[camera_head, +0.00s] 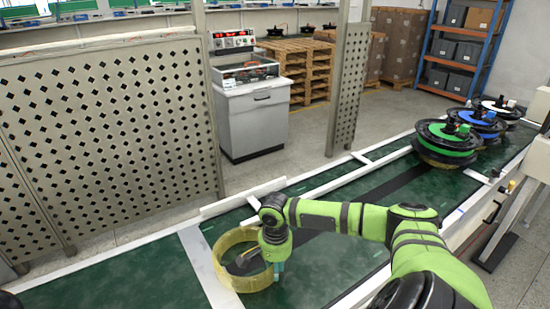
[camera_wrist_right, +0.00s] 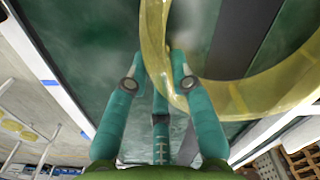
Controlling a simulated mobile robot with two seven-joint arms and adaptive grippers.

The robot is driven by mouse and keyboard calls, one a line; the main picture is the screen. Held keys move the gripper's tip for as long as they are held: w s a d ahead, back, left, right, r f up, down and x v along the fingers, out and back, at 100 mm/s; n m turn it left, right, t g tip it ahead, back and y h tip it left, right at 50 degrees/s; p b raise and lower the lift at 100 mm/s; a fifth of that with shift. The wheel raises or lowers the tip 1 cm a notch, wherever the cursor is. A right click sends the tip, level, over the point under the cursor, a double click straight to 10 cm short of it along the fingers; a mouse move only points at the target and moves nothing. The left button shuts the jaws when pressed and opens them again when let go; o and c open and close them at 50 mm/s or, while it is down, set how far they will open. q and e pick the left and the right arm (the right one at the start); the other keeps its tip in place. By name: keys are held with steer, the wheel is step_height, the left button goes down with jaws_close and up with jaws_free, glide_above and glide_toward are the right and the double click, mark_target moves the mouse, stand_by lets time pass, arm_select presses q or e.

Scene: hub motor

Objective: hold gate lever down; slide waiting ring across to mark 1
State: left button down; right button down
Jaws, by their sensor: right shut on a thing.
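A translucent yellow ring (camera_head: 222,277) lies on the green belt (camera_head: 330,255), beside a pale crosswise strip (camera_head: 205,268). My right gripper (camera_head: 277,268) reaches down at the ring's near right side. In the right wrist view its teal fingers (camera_wrist_right: 160,70) are shut on the wall of the yellow ring (camera_wrist_right: 154,35). A small yellow-knobbed lever (camera_head: 511,186) stands at the belt's right edge; I cannot tell whether it is the gate lever. No mark number is readable. My left gripper is not in view.
Several wheel-like hubs with green (camera_head: 447,138), blue and white bands stand at the belt's far right end. White rails edge the belt, and a dark strip (camera_head: 385,183) runs along it. A perforated metal panel (camera_head: 110,130) and a grey cabinet (camera_head: 252,118) stand behind.

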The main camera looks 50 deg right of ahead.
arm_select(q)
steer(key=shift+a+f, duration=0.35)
arm_select(e)
steer(key=shift+s+d, duration=0.15)
steer(key=shift+d, duration=0.45)
steer(key=shift+s+d, duration=0.15)
steer(key=shift+d, duration=0.45)
steer(key=c, duration=1)
jaws_free()
steer(key=shift+r, duration=0.1)
step_height(320, 180, up, 9)
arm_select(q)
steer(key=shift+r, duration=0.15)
